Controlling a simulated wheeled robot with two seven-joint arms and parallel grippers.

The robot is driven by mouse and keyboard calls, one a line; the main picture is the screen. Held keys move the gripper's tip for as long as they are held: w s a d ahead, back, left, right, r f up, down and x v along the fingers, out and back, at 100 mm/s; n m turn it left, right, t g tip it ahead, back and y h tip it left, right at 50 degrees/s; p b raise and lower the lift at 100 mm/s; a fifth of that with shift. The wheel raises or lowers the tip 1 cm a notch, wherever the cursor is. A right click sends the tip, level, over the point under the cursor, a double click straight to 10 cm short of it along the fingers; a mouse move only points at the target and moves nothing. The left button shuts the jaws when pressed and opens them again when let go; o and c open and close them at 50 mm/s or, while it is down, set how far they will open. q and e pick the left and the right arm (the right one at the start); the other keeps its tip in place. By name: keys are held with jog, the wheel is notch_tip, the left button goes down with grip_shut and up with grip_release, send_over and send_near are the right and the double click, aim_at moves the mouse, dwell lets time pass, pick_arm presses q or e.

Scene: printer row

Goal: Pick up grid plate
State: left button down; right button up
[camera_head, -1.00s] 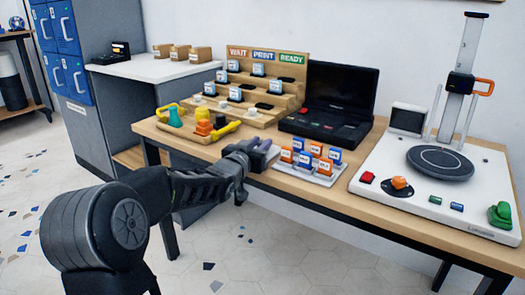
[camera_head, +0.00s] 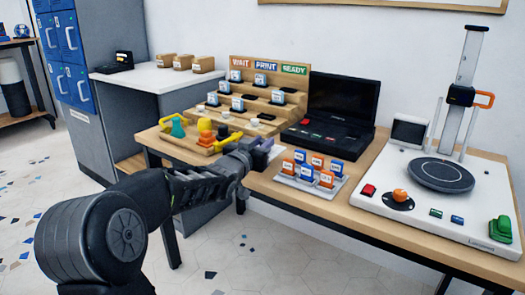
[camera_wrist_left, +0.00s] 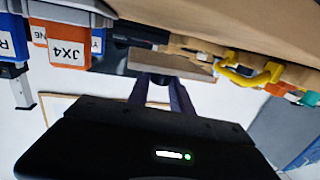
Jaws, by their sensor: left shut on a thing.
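My left gripper (camera_head: 264,148) reaches in from the left over the front edge of the table, between the toy-like coloured pieces and the tag tray. It is shut on a thin flat piece, which I take to be the grid plate (camera_head: 275,153); the fingers hide much of it. My right gripper is not in view.
A tray (camera_head: 322,190) with several orange and blue tags stands just right of the gripper. Yellow-handled pieces (camera_head: 178,128) are to its left. Behind are the stepped wooden rack (camera_head: 290,97), the black open case (camera_head: 325,137) and, further right, a white machine (camera_head: 400,188).

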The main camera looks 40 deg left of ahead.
pick_arm(q)
notch_tip(320, 180, up, 6)
jog(key=shift+r+p, duration=0.1)
jog(key=shift+p, duration=0.85)
